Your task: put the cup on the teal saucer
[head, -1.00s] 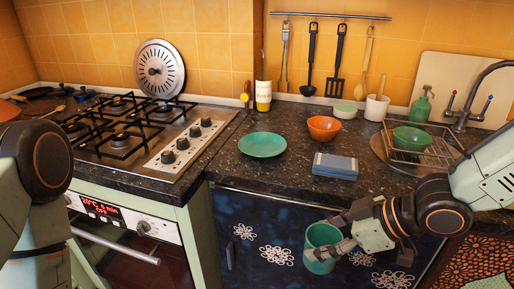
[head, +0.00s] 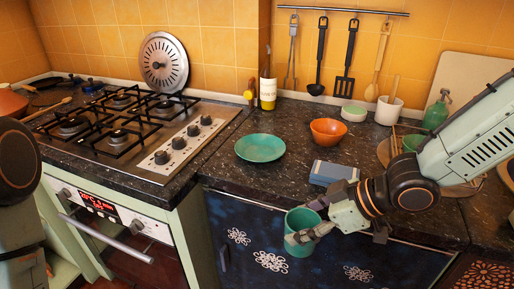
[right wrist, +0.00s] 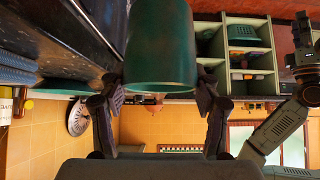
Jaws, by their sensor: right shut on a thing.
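The teal saucer (head: 260,148) lies empty on the dark speckled counter, right of the stove. The cup (head: 301,240) is teal and upright. My right gripper (head: 316,232) is shut on it and holds it in front of the counter's front edge, lower right of the saucer in the head view. In the right wrist view, the cup (right wrist: 160,50) sits between the two fingers (right wrist: 160,98) and that picture is upside down. My left arm shows only in part at the left edge of the head view; its gripper is out of view.
An orange bowl (head: 328,131) stands right of the saucer. A blue-grey box (head: 333,173) lies near the counter's front edge, behind the cup. A bottle (head: 267,90) stands behind the saucer. The gas stove (head: 120,125) is on the left.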

